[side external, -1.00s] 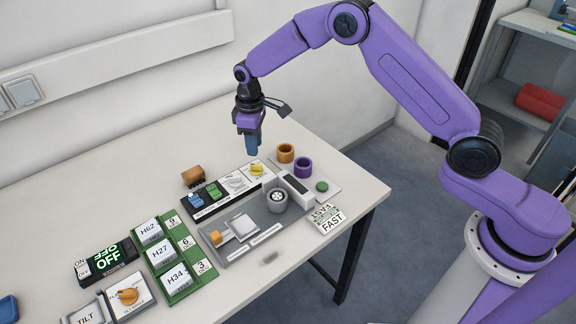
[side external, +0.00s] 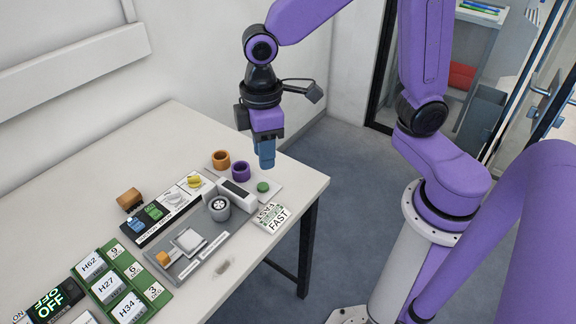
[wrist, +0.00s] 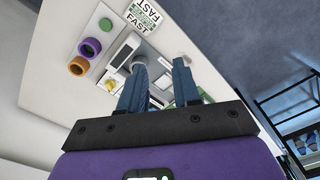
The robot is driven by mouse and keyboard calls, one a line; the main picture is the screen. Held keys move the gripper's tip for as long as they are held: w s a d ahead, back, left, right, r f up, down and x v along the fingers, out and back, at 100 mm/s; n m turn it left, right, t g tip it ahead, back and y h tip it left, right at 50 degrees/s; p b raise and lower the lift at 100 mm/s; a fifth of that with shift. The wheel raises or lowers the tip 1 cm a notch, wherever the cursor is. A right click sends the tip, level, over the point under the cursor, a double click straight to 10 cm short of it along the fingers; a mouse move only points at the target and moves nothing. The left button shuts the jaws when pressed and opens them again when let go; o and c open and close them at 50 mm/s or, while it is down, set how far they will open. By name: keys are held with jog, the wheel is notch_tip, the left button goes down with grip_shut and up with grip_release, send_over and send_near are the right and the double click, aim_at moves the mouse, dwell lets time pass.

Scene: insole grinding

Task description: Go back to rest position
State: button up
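My gripper (side external: 267,166) hangs in the air above the right end of the white table (side external: 313,181) in the side view, its blue fingers pointing down. In the wrist view the fingers of my gripper (wrist: 160,64) stand apart with nothing held between them, so it is open. The grey grinding station (side external: 217,226) with its round wheel (side external: 220,208) lies below and to the left of my gripper in the side view. No object is in contact with the fingers that I can see.
An orange ring (side external: 221,159), a purple ring (side external: 241,170) and a green button (side external: 263,187) sit near the gripper. A FAST card (side external: 271,217) lies at the table's front edge. Green label blocks (side external: 127,283) stand at left. A wall is behind.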

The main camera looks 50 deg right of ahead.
jog(key=s+d, duration=0.5)
jog(key=s, duration=0.3)
jog(key=s+d+n, duration=0.1)
jog(key=s+d, duration=0.4)
jog(key=s, duration=0.3)
jog(key=shift+r+n, duration=0.3)
